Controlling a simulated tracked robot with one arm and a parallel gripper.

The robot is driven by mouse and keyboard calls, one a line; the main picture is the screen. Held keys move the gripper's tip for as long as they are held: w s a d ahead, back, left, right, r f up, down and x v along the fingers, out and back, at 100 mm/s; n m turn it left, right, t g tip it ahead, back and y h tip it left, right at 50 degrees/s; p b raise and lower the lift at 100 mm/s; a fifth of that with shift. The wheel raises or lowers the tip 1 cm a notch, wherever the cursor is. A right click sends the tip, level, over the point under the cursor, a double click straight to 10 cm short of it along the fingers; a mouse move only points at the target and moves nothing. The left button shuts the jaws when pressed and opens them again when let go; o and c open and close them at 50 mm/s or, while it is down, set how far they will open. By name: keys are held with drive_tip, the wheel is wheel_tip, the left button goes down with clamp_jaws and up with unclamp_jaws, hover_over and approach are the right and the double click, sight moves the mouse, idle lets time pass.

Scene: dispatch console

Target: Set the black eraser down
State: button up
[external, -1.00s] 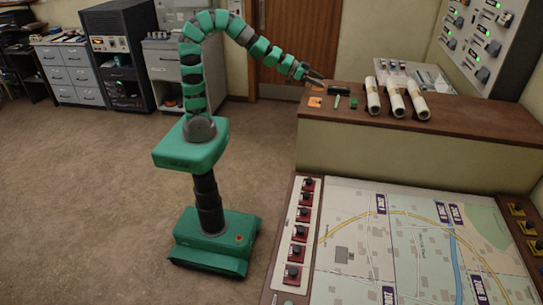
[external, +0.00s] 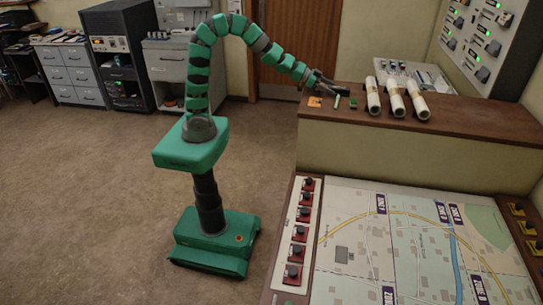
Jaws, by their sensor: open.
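My gripper (external: 333,84) is over the back left part of the brown console shelf (external: 450,124). Its jaws are open, right at the black eraser (external: 343,92). The eraser appears to lie on the shelf top, partly hidden by the dark fingers. The eraser and fingers blend together at this size, so I cannot tell whether they touch.
In front of the gripper lie an orange item (external: 315,102), a slim pale green stick (external: 337,102) and a small green block (external: 353,105). Three rolled papers (external: 397,98) lie to the right. A map table (external: 415,245) stands in front, lower down.

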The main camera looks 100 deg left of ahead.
drive_tip(key=c, duration=1.2)
drive_tip(key=shift+o, duration=0.2)
drive_tip(key=shift+r, duration=0.15)
drive_tip(key=shift+r, duration=1.5)
drive_tip(key=shift+s+r, duration=0.15)
drive_tip(key=shift+r, duration=0.05)
drive_tip(key=s+d+r+b, duration=0.1)
drive_tip(key=s+d+b, duration=0.2)
drive_tip(key=s, duration=1.2)
drive_tip(key=shift+d+r, duration=0.15)
drive_tip(key=shift+d, duration=0.6)
drive_tip(key=shift+w, duration=0.1)
